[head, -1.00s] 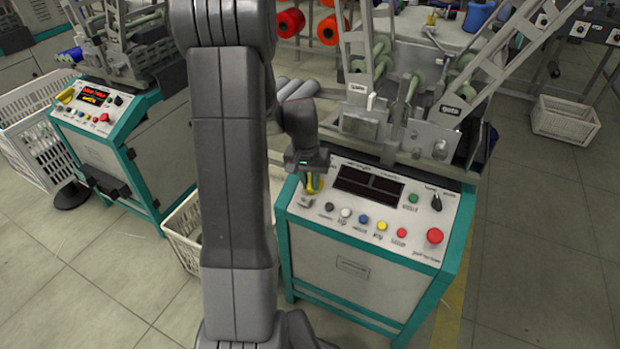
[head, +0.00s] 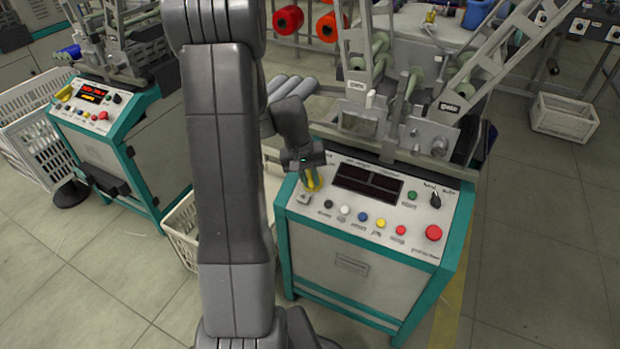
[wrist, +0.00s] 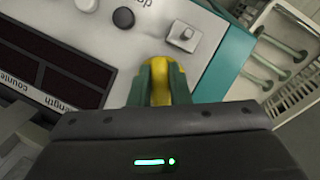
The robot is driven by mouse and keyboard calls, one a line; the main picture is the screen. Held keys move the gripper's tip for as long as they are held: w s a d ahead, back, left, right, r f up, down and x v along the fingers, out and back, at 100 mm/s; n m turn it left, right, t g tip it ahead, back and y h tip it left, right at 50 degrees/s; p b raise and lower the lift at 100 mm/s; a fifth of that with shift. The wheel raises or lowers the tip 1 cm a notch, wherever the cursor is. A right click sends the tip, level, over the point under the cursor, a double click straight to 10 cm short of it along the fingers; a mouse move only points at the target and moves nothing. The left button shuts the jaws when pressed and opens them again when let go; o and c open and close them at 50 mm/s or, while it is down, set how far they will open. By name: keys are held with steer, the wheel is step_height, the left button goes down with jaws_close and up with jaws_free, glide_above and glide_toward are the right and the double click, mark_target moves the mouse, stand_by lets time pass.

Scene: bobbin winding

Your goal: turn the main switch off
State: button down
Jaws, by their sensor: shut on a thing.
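The main switch has a yellow handle (head: 313,180) at the upper left of the near machine's sloping panel (head: 333,208). My gripper (head: 309,176) is over it from above. In the wrist view the yellow handle (wrist: 158,70) sits between the two green-grey fingers of my gripper (wrist: 157,84), which are shut on it. The fingers hide the handle's sides and base, so its exact angle is hard to read. The display (head: 368,185) beside it is dark.
The panel has a row of coloured buttons, a red mushroom button (head: 433,233) and a black selector knob (head: 436,200). A small square toggle (wrist: 184,36) is close to my fingers. A second machine (head: 100,115) at left has a lit display. A white crate (head: 182,235) stands beside the near machine.

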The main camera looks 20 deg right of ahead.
steer(key=c, duration=1.4)
jaws_free()
steer(key=shift+o, duration=0.2)
steer(key=p+v, duration=0.2)
steer(key=v, duration=1.1)
steer(key=shift+r+p, duration=0.4)
steer(key=b+x, duration=0.3)
steer(key=x, duration=1.1)
steer(key=shift+a, duration=0.1)
steer(key=shift+r, duration=0.1)
